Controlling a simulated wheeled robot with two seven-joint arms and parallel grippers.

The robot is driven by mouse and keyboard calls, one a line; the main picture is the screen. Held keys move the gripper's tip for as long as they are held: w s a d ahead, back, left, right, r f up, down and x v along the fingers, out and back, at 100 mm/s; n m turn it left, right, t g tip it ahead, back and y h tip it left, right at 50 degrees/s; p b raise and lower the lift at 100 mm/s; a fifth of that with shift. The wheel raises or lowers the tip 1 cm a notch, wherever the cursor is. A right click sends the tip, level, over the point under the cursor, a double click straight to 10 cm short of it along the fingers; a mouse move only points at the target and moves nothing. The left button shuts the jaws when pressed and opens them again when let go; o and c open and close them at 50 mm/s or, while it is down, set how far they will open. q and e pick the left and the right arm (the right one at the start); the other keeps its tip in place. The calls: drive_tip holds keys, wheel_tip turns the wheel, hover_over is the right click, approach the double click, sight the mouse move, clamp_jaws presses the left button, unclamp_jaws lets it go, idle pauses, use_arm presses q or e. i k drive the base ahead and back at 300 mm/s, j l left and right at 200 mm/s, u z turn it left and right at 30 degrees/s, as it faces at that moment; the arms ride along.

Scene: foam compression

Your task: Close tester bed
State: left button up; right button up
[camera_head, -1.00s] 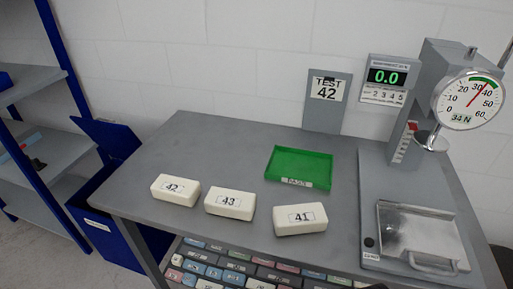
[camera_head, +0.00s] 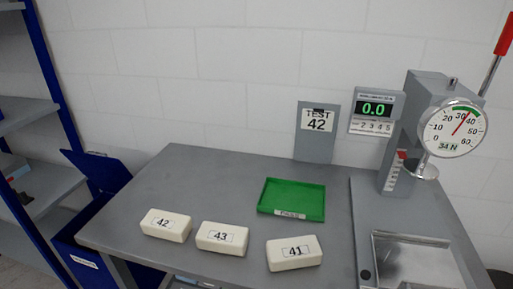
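The tester (camera_head: 415,130) stands at the right of the table, with a round dial reading 34 N. Its silver bed (camera_head: 415,262) is a shallow tray with a raised rim at the lower right, cut off by the picture's bottom edge, so its front handle is hidden. The bed looks empty and sits forward of the tester's round press foot (camera_head: 425,171). A lever with a red handle (camera_head: 504,35) rises at the upper right. Neither of my grippers is in view.
White foam blocks 42 (camera_head: 166,225), 43 (camera_head: 221,238) and 41 (camera_head: 294,253) lie along the table front. A green PASS tray (camera_head: 292,197) sits behind them. A TEST 42 sign (camera_head: 317,120) and a display (camera_head: 375,109) reading 0.0 stand behind. A blue bin (camera_head: 85,240) is at left.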

sight(402, 261)
drive_tip(key=z, duration=1.5)
